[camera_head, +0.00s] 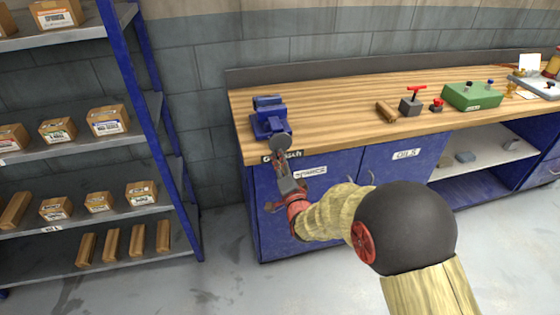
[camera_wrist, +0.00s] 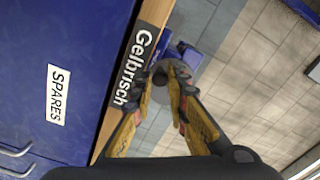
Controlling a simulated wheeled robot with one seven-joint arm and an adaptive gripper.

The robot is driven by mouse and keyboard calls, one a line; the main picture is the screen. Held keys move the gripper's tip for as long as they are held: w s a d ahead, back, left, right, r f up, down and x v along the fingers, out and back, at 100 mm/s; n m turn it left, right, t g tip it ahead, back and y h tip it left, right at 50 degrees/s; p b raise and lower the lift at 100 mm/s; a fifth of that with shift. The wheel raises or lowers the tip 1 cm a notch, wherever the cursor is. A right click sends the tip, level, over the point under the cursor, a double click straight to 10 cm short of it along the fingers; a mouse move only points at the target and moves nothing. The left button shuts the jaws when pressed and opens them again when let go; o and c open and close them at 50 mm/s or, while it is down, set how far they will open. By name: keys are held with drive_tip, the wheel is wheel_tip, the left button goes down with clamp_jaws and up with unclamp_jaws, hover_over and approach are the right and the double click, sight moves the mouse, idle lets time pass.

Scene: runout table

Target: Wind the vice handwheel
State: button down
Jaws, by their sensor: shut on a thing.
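The blue vice (camera_head: 268,120) is mounted at the front left corner of the wooden bench. Its grey round handwheel (camera_head: 280,142) faces out over the bench's front edge. My gripper (camera_head: 278,156) reaches up to the wheel from the front. In the wrist view the grey handwheel (camera_wrist: 163,91) shows between and behind the fingertips, and the blue vice (camera_wrist: 184,56) lies beyond it. My gripper (camera_wrist: 163,75) is shut on the handwheel; the fingers hide part of it, and the exact grip point is hard to make out.
The bench top (camera_head: 330,100) is clear just right of the vice. Farther right are a wooden block (camera_head: 386,112), a red-handled grey block (camera_head: 411,103) and a green box (camera_head: 472,96). Blue cabinet doors (camera_head: 335,185) stand below. A shelf rack (camera_head: 150,110) with boxes stands at left.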

drive_tip(key=n, duration=0.3)
drive_tip(key=shift+w+d+f, duration=0.15)
drive_tip(key=shift+d, duration=0.25)
drive_tip(key=shift+n, duration=0.4)
drive_tip(key=n, duration=0.1)
drive_tip(key=d+n, duration=0.1)
drive_tip(key=n, duration=0.1)
drive_tip(key=shift+w, duration=0.1)
drive_tip(key=shift+w+d+n, duration=0.1)
drive_tip(key=shift+d+n, duration=0.1)
drive_tip(key=shift+n, duration=0.7)
drive_tip(key=shift+w+d+n, duration=0.1)
drive_tip(key=shift+d+n, duration=0.05)
drive_tip(key=shift+n, duration=0.75)
